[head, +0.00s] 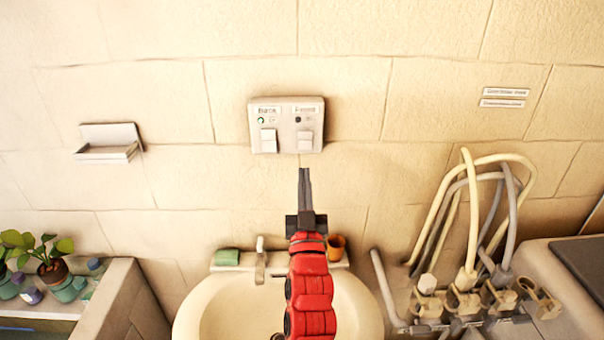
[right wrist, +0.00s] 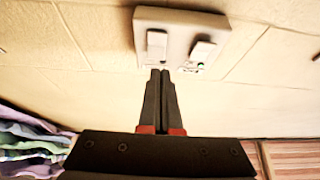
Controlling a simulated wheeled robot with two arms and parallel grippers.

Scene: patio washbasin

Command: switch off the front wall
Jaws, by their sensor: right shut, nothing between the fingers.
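A pale switch panel (head: 287,140) is on the tiled wall. Its left rocker (head: 268,141) is under a label that seems to read "Back", with a green light beside it. Its right rocker (head: 305,140) is under a label too blurred to read fully, starting with F, with a dark light. My right gripper (head: 304,172) is shut and empty, pointing up just below the right rocker. The right wrist view shows the panel (right wrist: 180,28) the other way up, with the fingertips (right wrist: 161,72) close to its edge; I cannot tell whether they touch. My left gripper is not in view.
A washbasin (head: 215,312) with a tap (head: 260,262) is below. Hoses (head: 470,225) and valves stand at right, a small wall shelf (head: 108,152) and potted plants (head: 52,270) at left. The wall around the panel is clear.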

